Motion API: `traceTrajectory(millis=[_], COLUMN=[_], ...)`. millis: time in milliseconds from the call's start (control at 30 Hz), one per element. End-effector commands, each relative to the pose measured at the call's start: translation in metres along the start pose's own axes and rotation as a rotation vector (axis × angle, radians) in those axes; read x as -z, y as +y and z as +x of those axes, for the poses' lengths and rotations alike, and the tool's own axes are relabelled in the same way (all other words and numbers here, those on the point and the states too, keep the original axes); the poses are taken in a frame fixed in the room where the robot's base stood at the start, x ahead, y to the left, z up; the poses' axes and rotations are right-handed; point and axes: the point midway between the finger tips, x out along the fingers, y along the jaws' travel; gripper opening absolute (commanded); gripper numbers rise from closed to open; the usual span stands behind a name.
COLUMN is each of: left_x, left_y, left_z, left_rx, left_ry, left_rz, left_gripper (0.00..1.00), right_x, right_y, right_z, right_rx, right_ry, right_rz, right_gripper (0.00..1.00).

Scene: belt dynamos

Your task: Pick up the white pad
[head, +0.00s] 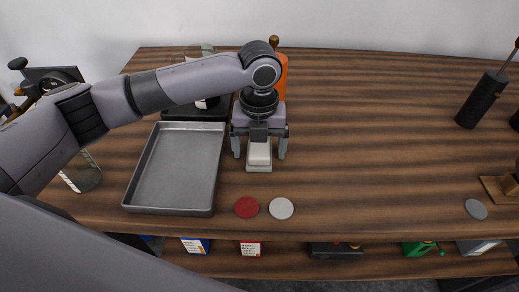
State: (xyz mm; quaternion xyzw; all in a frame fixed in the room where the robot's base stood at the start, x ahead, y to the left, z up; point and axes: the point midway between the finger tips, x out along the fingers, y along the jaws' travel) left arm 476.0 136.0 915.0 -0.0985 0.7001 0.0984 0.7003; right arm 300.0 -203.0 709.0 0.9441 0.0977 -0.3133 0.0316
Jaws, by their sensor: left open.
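My left gripper (260,148) points down over the table, just right of the metal tray, with its fingers spread. A small whitish block-like thing (259,163) shows between and below the fingers; its upper part is partly hidden by the gripper, and I cannot tell if the fingers touch it. A flat white round disc (281,208) lies near the table's front edge, clear of the gripper. I cannot tell for sure which of these two is the white pad. My right gripper is not in view.
A grey metal tray (176,170) lies left of the gripper. A red disc (247,207) lies beside the white one, and a grey disc (476,209) lies far right. An orange thing (282,75) stands behind the gripper. The wooden table (380,140) is clear at centre right.

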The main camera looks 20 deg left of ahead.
Motion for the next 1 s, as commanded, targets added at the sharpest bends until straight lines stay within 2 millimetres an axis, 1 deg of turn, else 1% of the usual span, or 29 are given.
traceTrajectory(millis=[33,67,100,167,200,233,533,667,767,867,967,1000], left_x=[0.000,0.000,0.000,0.000,0.000,0.000,0.000,-0.001,-0.001,-0.001,-0.001,-0.001], left_y=[0.000,0.000,0.000,0.000,0.000,0.000,0.000,0.000,-0.001,-0.001,-0.001,-0.001], left_z=[0.000,0.000,0.000,0.000,0.000,0.000,-0.002,-0.008,-0.019,-0.037,-0.062,-0.075], left_rx=[0.000,0.000,0.000,0.000,0.000,0.000,0.000,0.000,0.003,0.003,0.003,0.004], left_ry=[0.000,0.000,0.000,0.000,0.000,0.000,-0.001,-0.002,-0.004,-0.004,-0.005,-0.006], left_rz=[0.000,0.000,0.000,0.000,0.000,0.000,0.000,0.000,0.000,0.001,0.002,0.001], left_gripper=[0.88,0.82,0.69,0.49,0.36,0.27,0.26,0.26,0.26,0.26,0.26,0.26], right_x=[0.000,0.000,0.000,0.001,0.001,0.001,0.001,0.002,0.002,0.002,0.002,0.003], right_y=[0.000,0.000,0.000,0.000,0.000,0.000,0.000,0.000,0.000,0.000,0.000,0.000], right_z=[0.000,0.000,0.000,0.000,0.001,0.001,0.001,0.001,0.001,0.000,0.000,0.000], right_rx=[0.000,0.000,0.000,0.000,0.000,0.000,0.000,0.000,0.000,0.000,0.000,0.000], right_ry=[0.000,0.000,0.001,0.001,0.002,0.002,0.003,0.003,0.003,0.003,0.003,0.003], right_rz=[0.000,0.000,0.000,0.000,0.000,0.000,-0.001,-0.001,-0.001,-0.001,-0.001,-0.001], right_gripper=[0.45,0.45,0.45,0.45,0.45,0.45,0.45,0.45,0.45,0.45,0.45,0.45])
